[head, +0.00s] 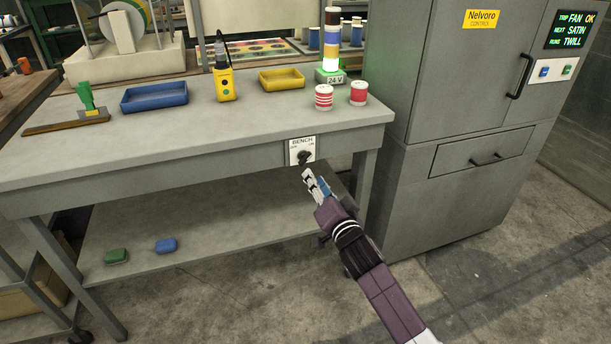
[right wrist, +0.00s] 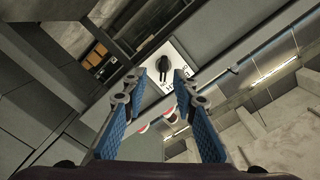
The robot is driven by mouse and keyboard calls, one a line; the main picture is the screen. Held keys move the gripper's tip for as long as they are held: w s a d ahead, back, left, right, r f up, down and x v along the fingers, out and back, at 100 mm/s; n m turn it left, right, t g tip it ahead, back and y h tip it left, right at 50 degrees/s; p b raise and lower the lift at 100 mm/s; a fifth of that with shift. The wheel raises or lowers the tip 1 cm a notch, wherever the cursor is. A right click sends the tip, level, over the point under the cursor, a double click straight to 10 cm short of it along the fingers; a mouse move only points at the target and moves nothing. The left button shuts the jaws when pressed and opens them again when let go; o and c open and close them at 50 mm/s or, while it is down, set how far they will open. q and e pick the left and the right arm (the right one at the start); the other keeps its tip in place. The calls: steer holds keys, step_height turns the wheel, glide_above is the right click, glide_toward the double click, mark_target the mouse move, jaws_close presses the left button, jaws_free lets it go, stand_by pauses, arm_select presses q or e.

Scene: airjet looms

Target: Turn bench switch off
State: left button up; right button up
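The bench switch (head: 304,157) is a black rotary knob on a white plate marked BENCH, on the front edge of the grey workbench (head: 215,152). Small labels stand at the left and right above the knob; its exact setting is hard to read. In the right wrist view the knob (right wrist: 162,63) shows just beyond the fingertips, roughly between them. My right gripper (head: 308,175) is just below and in front of the plate. Its blue-padded fingers (right wrist: 160,80) are apart with nothing between them, and I see no clear contact with the knob. My left gripper is not in view.
The bench carries a blue tray (head: 154,96), a yellow tray (head: 281,80), a yellow handheld device (head: 224,84), red-striped spools (head: 324,97) and a stack light (head: 331,40) glowing at its bottom. A grey cabinet (head: 440,110) stands close on the right. The floor in front is clear.

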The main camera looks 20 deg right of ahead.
mark_target(306, 161)
steer(key=w, duration=0.4)
steer(key=w+r+b, duration=0.1)
steer(key=w, duration=0.1)
steer(key=shift+a, duration=0.1)
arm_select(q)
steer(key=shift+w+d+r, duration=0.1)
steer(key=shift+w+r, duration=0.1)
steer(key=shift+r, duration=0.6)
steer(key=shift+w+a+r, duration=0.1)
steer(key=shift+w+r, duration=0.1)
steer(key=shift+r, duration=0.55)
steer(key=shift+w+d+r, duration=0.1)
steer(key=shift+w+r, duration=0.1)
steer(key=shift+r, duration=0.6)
arm_select(e)
steer(key=shift+w, duration=0.9)
jaws_close()
